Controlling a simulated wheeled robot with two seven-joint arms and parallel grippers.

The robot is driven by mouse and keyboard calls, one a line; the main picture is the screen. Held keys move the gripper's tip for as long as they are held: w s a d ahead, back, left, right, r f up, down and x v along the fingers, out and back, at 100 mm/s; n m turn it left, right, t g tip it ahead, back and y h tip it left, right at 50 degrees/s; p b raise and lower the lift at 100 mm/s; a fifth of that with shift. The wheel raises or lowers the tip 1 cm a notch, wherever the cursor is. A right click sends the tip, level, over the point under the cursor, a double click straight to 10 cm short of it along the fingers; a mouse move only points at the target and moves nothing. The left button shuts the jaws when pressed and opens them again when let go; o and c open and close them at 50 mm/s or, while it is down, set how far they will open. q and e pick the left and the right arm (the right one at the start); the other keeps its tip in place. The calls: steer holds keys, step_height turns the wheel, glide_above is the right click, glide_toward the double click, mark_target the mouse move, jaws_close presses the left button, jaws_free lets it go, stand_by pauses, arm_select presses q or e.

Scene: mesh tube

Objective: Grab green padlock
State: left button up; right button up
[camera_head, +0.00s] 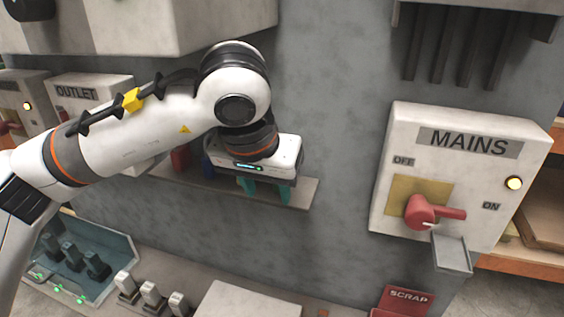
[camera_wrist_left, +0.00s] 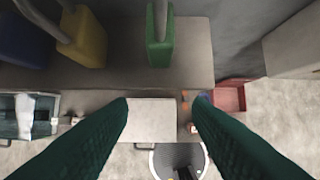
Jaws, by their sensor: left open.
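The green padlock (camera_wrist_left: 160,45) stands on a small shelf (camera_head: 299,190) in the left wrist view, with its grey shackle partly cut off by the top edge. My left gripper (camera_wrist_left: 160,99) is open, with nothing between its teal fingers. In the picture its fingertips lie below the padlock, one to each side, and appear apart from it. In the head view the left gripper (camera_head: 264,192) is over the shelf and hides the green padlock. My right gripper is not in view.
Beside the green padlock stand a yellow padlock (camera_wrist_left: 84,40) and a blue padlock (camera_wrist_left: 23,42). A red object (camera_head: 180,159) shows on the shelf. The MAINS box (camera_head: 385,185), with a red handle (camera_head: 425,212), is to the right. A red SCRAP bin (camera_head: 404,300) is below it.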

arm_select(q)
steer(key=w+p, duration=0.1)
steer(key=w, duration=0.1)
steer(key=w+d+p, duration=0.1)
steer(key=w, duration=0.1)
steer(key=w+d+p, duration=0.1)
steer(key=w, duration=0.1)
steer(key=shift+w+d, duration=0.1)
steer(key=shift+w, duration=0.2)
steer(key=shift+f, duration=0.55)
jaws_close()
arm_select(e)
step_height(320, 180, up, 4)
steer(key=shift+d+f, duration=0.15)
